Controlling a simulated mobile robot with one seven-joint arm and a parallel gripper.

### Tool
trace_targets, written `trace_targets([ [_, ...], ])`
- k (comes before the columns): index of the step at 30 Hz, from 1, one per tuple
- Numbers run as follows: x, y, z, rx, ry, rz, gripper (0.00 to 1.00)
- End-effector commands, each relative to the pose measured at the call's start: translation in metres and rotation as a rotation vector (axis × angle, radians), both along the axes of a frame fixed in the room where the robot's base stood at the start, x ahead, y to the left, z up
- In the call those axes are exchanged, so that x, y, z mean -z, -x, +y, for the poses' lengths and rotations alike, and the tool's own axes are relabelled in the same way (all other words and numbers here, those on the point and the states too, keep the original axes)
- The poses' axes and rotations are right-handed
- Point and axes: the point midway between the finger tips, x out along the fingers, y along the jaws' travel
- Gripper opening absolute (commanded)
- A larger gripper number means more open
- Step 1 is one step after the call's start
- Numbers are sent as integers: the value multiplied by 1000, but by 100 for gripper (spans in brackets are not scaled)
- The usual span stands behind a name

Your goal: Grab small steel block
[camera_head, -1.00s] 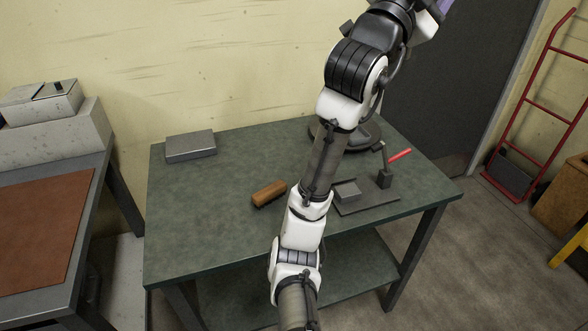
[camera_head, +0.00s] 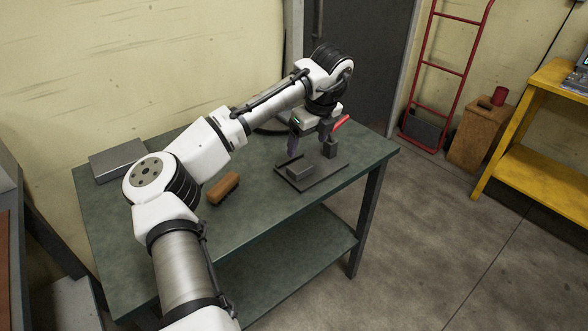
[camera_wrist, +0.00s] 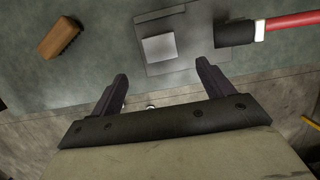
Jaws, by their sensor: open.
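The small steel block (camera_head: 299,170) is a grey rectangular piece lying on a dark flat plate (camera_head: 328,176) near the right front of the green table. In the wrist view the block (camera_wrist: 159,48) lies at upper centre on the plate (camera_wrist: 190,68). My gripper (camera_head: 307,147) is above the plate, close to the block but apart from it. In the wrist view my gripper (camera_wrist: 163,73) is open and empty. Its two dark fingers are spread, with the block seen beyond the gap between them. Its exact height above the block is hard to tell.
A wooden brush (camera_head: 223,187) lies left of the plate. A larger grey box (camera_head: 117,160) sits at the table's back left. A red hand truck (camera_head: 441,75) stands beyond.

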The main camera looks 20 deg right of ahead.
Motion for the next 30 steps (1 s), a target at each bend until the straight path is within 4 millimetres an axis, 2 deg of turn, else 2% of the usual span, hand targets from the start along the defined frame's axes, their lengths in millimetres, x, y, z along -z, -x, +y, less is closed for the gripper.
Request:
trace_targets([
  [4,25,-7,3,-1,1,0,80],
  [13,48,-14,5,-1,2,-3,80],
  [21,84,-23,8,0,3,-3,80],
  [30,90,-24,8,0,3,-3,79],
])
